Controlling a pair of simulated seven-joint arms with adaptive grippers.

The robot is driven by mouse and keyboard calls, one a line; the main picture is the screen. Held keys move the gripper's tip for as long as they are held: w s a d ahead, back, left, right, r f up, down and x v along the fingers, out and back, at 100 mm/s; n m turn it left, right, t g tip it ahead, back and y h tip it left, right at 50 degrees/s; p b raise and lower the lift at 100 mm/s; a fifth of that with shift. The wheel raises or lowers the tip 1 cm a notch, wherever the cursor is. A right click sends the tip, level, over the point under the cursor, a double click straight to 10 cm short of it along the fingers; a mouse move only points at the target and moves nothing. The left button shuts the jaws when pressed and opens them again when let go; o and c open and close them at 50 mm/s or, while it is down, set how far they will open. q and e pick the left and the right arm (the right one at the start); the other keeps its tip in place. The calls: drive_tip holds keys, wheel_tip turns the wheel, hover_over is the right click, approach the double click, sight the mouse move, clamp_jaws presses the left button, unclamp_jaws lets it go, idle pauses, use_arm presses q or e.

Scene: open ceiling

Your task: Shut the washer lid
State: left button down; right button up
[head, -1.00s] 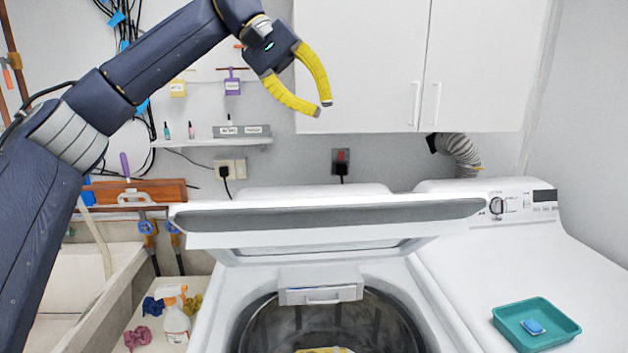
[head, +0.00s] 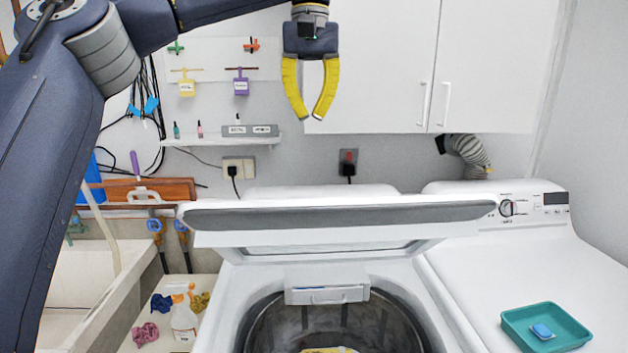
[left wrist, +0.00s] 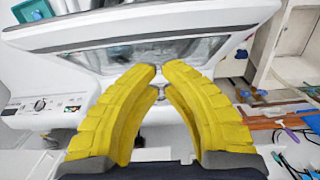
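The washer lid (head: 345,214) is a wide white panel with a grey strip along its edge, raised and tilted over the open washer (head: 232,290). The drum opening shows below it, with something yellow inside. My left gripper (head: 309,118) has yellow fingers pointing down, above and behind the lid's edge in the head view, apart from it. My right gripper is not in view.
A second white machine (head: 500,265) stands at right with a teal tray (head: 565,343) holding a blue item. White cupboards (head: 375,70) hang behind my left gripper.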

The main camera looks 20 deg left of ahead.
use_arm(q)
drive_tip(key=f, duration=0.9)
drive_tip(key=shift+s+d+f, duration=0.15)
drive_tip(key=shift+s+f, duration=0.15)
drive_tip(key=shift+s, duration=0.1)
drive_tip(key=shift+s+d+f, duration=0.3)
drive_tip(key=shift+s+f, duration=0.25)
drive_tip(key=shift+s, duration=0.15)
drive_tip(key=shift+s+d+f, duration=0.25)
drive_tip(key=shift+s+f, duration=0.3)
drive_tip(key=shift+s, duration=0.05)
